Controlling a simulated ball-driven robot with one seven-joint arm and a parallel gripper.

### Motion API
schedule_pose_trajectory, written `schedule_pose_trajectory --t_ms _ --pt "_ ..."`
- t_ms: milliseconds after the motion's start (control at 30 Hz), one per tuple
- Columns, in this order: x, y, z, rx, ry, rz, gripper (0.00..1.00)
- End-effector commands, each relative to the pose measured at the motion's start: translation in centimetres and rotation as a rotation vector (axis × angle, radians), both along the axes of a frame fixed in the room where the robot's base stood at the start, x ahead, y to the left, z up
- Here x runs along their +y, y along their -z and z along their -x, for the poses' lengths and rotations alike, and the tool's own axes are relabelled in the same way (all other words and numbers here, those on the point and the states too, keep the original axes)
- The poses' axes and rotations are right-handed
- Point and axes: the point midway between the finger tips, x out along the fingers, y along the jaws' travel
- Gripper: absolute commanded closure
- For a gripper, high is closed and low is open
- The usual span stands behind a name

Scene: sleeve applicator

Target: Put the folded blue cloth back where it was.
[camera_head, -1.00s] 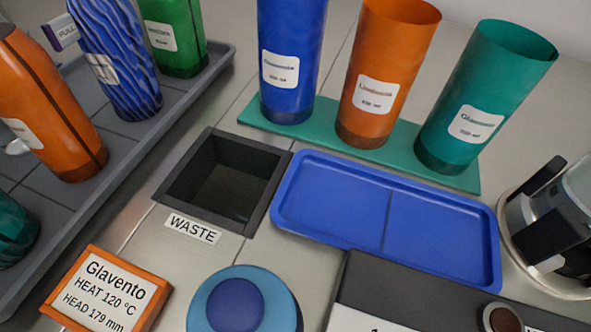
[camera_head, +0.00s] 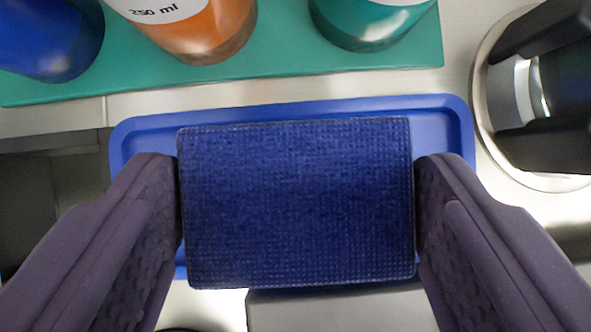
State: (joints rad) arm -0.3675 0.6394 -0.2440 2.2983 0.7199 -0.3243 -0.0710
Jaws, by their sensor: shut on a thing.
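The folded blue cloth (camera_head: 296,200) is a dark blue textured rectangle in the middle of the view. My gripper (camera_head: 298,208) is shut on it, with one purple-grey finger against its left side and the other against its right side. The cloth is over the blue tray (camera_head: 445,125) and hides most of it. The tray's far edge and parts of its sides show around the cloth. I cannot tell whether the cloth touches the tray.
A teal mat (camera_head: 290,62) with blue, orange (camera_head: 205,30) and teal (camera_head: 360,25) containers lies beyond the tray. The black waste bin (camera_head: 60,175) is at left. A black and silver device (camera_head: 540,95) on a round base stands close at right.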

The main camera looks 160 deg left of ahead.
Motion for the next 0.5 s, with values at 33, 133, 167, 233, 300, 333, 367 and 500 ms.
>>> schedule_pose_trajectory --t_ms 33,133,167,233,300,333,367,500 --pt "0.0 0.9 0.0 0.001 0.001 -0.001 0.54" --pt "0.0 2.1 0.0 0.001 0.001 -0.001 0.54" --pt "0.0 2.7 0.0 0.001 0.001 0.000 0.54" --pt "0.0 4.1 0.0 0.002 -0.001 0.000 0.54" --pt "0.0 5.3 0.0 0.001 0.001 0.000 0.54" --pt "0.0 5.5 0.0 0.001 0.001 -0.001 0.54" --pt "0.0 5.6 0.0 0.001 0.001 -0.001 0.54" --pt "0.0 5.4 0.0 -0.001 0.000 -0.002 0.54"
